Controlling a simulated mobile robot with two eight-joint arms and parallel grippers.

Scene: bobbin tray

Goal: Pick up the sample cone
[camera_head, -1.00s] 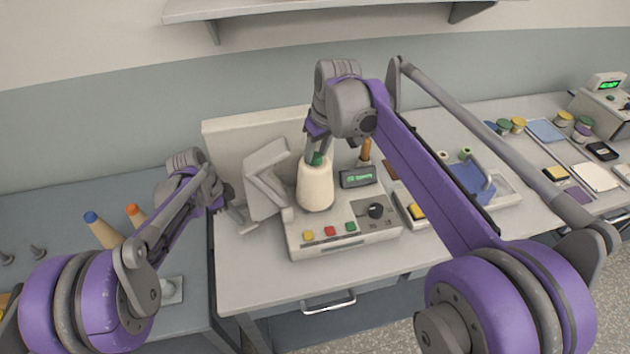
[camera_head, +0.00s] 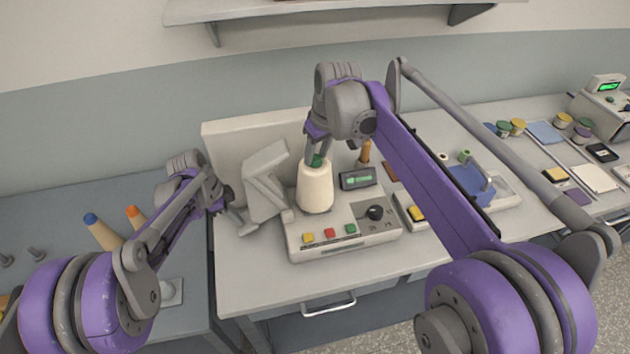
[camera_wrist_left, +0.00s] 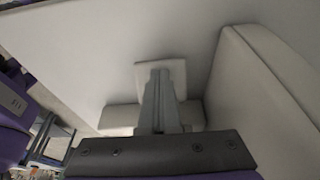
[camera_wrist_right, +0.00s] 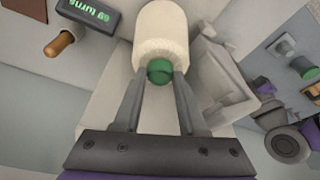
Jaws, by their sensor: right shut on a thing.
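The sample cone is a cream yarn cone (camera_head: 315,190) with a green tip, upright on the left part of the grey control machine (camera_head: 345,240). My right gripper (camera_head: 318,157) is above it with its fingers pointing down, shut on the green tip. The right wrist view shows the cone (camera_wrist_right: 161,35) and its green tip (camera_wrist_right: 159,72) between the two fingers. Whether the cone's base touches the machine is hard to tell. My left gripper (camera_head: 230,200) is left of the machine, near a grey angled stand (camera_head: 265,180). In the left wrist view its fingers (camera_wrist_left: 158,100) appear close together with nothing between them.
A small display (camera_head: 358,178) and a brown-orange handle (camera_head: 365,152) are behind the machine's knob. Orange- and blue-tipped cones (camera_head: 103,233) stand on the left table. A blue tray item (camera_head: 470,182) lies to the right. A backboard (camera_head: 245,140) rises behind.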

